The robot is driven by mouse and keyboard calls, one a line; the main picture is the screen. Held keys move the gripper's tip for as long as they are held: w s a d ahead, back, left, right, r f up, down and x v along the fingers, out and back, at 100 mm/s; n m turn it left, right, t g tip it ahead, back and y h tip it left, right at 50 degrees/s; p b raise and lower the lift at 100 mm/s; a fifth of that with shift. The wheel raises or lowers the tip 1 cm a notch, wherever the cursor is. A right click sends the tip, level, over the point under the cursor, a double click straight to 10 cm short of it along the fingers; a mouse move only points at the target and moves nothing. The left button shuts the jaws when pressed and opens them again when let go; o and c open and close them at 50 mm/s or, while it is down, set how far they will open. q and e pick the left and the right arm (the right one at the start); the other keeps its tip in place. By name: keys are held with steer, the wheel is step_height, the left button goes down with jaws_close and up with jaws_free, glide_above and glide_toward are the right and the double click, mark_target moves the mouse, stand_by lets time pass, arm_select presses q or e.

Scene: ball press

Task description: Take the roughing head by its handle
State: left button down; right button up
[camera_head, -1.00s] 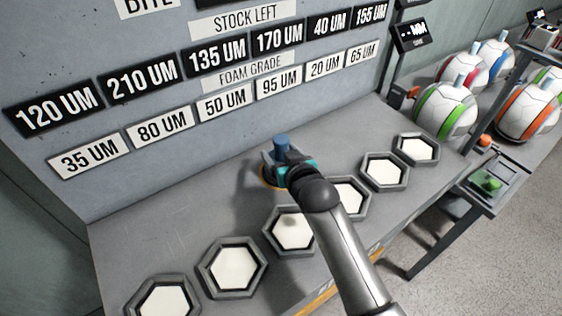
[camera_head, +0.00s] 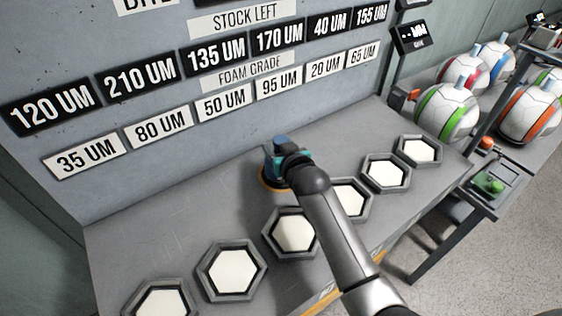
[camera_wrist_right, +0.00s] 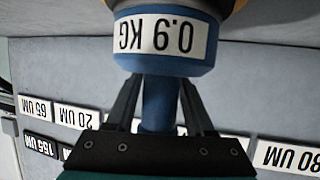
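The roughing head (camera_head: 281,143) stands on the grey bench in the head view, a blue handled piece over an orange-edged round base. My right gripper (camera_head: 277,163) is at it, with the arm covering its right side. In the right wrist view the roughing head (camera_wrist_right: 162,62) appears upside down, a blue body with a white 0.9 KG label. Its narrow blue handle (camera_wrist_right: 160,105) is between the two dark fingers of my right gripper (camera_wrist_right: 161,88). Narrow gaps show beside the handle; the fingertips are partly hidden by the body. My left gripper is out of view.
Hexagonal white pads (camera_head: 232,271) line the bench front, with my right arm passing over them. A grey panel with grade labels (camera_head: 225,103) rises behind. Striped balls (camera_head: 447,110) and a small tray (camera_head: 490,186) are to the right.

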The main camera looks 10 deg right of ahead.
jaws_close()
stand_by(0.9)
steer(key=shift+w+r, duration=0.1)
steer(key=shift+r, duration=0.1)
